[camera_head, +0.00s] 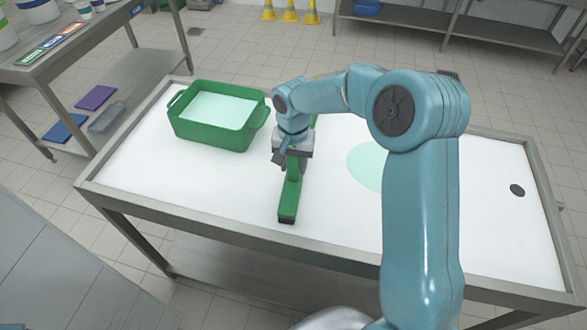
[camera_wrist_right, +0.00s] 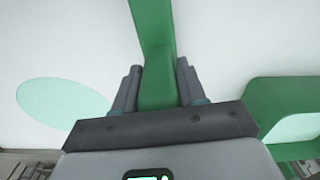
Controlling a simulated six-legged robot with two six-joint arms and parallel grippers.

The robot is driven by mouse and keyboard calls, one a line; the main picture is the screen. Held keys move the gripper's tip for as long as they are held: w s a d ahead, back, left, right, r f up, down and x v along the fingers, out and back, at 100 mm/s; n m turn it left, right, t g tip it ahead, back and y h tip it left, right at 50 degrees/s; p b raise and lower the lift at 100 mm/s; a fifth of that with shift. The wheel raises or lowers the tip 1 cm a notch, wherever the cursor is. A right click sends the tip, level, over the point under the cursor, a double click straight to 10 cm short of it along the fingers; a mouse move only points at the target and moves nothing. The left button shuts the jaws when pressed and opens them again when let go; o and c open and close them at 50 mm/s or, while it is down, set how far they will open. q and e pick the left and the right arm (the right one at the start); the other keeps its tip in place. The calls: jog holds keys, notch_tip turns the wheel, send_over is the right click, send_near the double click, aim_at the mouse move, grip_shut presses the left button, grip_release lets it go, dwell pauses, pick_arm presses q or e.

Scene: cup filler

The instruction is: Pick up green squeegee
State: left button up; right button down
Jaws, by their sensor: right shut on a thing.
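The green squeegee (camera_head: 289,201) is on the white table, with its near end toward the table's front edge. My right gripper (camera_head: 288,160) is over it in the head view, and the arm hides part of its far end. In the right wrist view the green squeegee (camera_wrist_right: 154,40) runs between the two fingers of my right gripper (camera_wrist_right: 157,85), which are shut on it. I cannot tell whether it is clear of the table surface. My left gripper is not in view.
A green tub (camera_head: 213,137) with pale liquid stands left of my right gripper on the white table (camera_head: 140,160). A pale green wet patch (camera_head: 366,165) lies right of it, partly behind my arm. A dark round hole (camera_head: 517,190) is at the table's right.

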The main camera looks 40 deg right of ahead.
notch_tip(320, 180, up, 20)
dwell(0.3)
